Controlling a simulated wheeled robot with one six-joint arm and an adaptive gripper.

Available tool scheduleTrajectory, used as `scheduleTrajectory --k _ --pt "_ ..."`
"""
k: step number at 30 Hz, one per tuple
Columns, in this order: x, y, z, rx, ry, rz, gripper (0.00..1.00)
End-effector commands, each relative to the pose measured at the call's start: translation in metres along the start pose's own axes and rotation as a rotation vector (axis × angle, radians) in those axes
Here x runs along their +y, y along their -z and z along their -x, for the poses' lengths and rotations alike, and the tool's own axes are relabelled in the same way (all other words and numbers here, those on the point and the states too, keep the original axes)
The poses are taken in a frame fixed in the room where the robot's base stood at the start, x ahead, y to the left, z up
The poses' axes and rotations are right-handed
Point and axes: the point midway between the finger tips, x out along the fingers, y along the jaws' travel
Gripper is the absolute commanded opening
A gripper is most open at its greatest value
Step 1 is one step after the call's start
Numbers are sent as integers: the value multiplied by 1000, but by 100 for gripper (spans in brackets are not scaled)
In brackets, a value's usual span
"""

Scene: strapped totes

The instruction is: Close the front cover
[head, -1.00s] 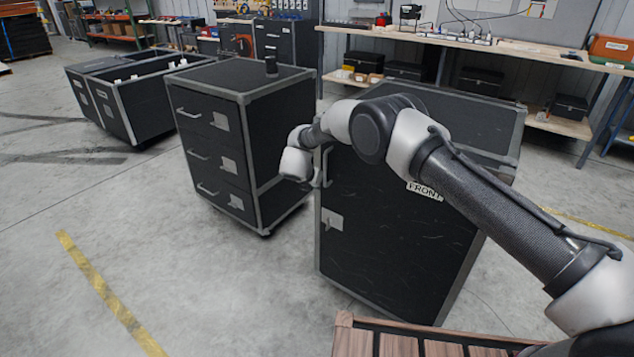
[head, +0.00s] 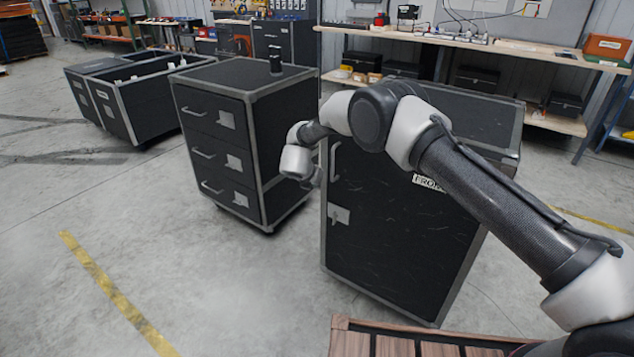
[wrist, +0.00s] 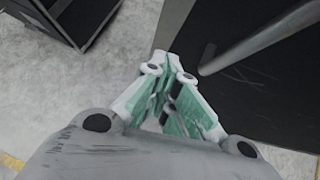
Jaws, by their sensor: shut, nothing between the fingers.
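The front cover (head: 385,245) is the black panel with a FRONT label on the strapped case right of centre in the head view. It stands upright, and I cannot tell whether a gap is left along its edge. Its bar handle (head: 335,160) is near the upper left edge. A silver bar handle on a black panel (wrist: 262,42) also shows in the wrist view. My gripper (head: 314,178) is beside the cover's left edge in the head view, fingertips partly hidden. In the wrist view my gripper (wrist: 174,62) is shut and empty, left of the bar handle.
A black drawer cabinet (head: 225,140) stands just left of the case, with a narrow gap between. Open-topped totes (head: 135,95) stand farther left. A workbench (head: 470,42) runs behind. The floor at front left is clear.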

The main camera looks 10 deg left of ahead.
Motion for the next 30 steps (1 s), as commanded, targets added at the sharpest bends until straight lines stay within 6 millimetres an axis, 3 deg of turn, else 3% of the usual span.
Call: scheduleTrajectory --k 15,21,23,26,30 --pt "13 2 71 2 1 2 0" --pt "16 2 82 3 -7 58 0" --pt "26 3 83 3 -46 131 0" --pt "46 4 79 -43 -166 381 0" --pt "54 40 78 -121 -367 919 0"
